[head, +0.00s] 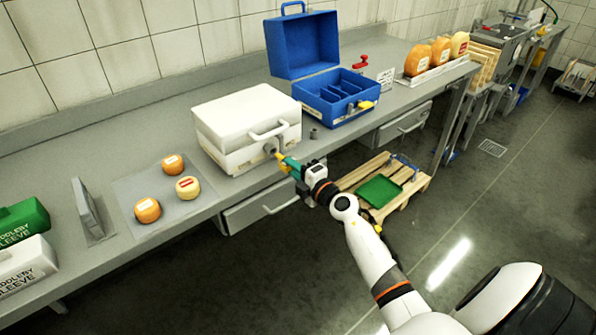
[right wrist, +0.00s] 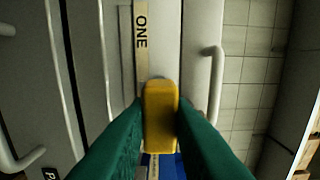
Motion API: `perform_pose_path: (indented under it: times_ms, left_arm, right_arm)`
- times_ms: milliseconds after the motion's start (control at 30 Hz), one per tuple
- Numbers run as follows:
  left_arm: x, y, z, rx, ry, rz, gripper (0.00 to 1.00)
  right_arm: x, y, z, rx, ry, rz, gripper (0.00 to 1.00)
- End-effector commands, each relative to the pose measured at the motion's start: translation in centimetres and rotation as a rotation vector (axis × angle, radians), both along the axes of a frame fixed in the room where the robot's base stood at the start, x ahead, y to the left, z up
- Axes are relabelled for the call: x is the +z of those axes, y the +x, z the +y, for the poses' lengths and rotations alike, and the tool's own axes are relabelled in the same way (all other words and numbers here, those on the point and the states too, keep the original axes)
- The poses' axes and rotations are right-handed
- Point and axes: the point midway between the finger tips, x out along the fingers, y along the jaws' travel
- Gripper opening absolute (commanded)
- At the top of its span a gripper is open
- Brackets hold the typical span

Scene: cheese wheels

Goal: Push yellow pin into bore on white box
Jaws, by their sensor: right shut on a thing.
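The white box (head: 235,112) stands closed on the steel counter, with a handle on its front. The yellow pin (head: 279,156) is at the lower right of its front, beside a grey round fitting (head: 269,147). My right gripper (head: 284,160), with green fingers, is shut on the pin. In the right wrist view the pin (right wrist: 160,118) lies between the fingertips of the gripper (right wrist: 159,112), its far end against or close to the box front (right wrist: 180,40). The bore is hidden behind the pin there, and how deep the pin sits I cannot tell. My left gripper is out of view.
An open blue case (head: 306,92) with a yellow part at its front stands right of the white box. A small grey cylinder (head: 314,133) stands between them. Several small cheeses lie on a mat (head: 125,190) at left. A drawer (head: 262,208) is below.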

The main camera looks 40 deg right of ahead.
Motion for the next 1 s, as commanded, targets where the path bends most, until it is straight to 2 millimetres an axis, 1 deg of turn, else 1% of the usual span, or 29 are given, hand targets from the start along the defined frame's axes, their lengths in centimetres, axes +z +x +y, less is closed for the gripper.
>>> perform_pose_path:
  times_ms: [133, 600, 1000]
  left_arm:
    - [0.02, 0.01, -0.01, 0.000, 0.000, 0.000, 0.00]
    - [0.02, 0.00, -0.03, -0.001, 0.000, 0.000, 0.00]
    - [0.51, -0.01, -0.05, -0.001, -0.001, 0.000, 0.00]
  right_arm:
    - [0.07, 0.29, 0.03, 0.000, -0.001, -0.001, 0.00]
    - [0.05, 0.28, 0.02, 0.000, -0.001, 0.000, 0.00]
    - [0.05, 0.27, 0.03, 0.000, 0.000, 0.000, 0.00]
